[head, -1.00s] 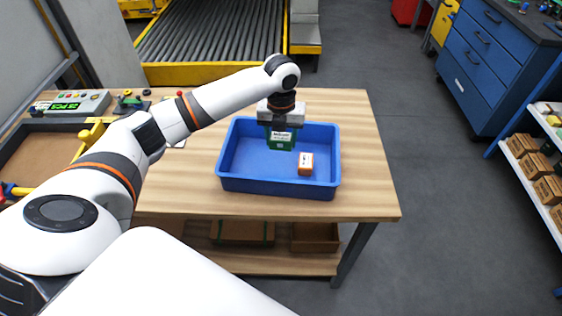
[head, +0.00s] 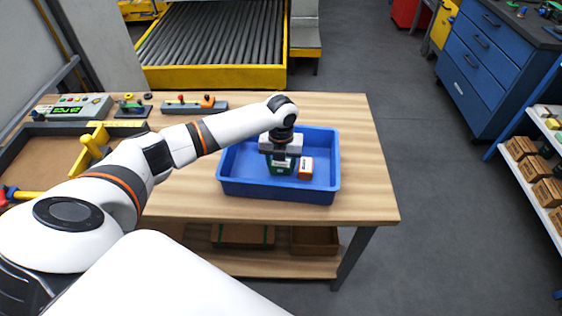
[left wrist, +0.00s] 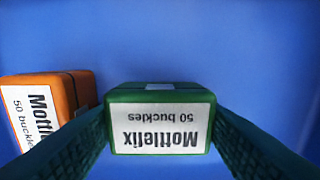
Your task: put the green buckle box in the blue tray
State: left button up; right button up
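The green buckle box (head: 281,167) is inside the blue tray (head: 275,190), low between the tray walls. I cannot tell for sure whether it touches the tray floor. My left gripper (head: 280,156) comes down over the tray from above and is shut on the box. In the left wrist view the green box (left wrist: 160,125) sits between the two fingers (left wrist: 160,140), with its white "Mottlefix 50 buckles" label facing the camera upside down. My right gripper is not in view.
An orange buckle box (head: 305,168) stands in the tray just right of the green one; it also shows in the left wrist view (left wrist: 45,100). The wooden table (head: 365,180) is clear right of the tray. A control box (head: 70,107) stands at the back left.

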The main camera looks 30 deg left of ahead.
pick_arm(q)
jog(key=shift+o, duration=0.7)
jog(key=shift+r, duration=0.25)
notch_tip(320, 180, up, 12)
jog(key=shift+b, duration=0.45)
jog(key=shift+f, duration=0.1)
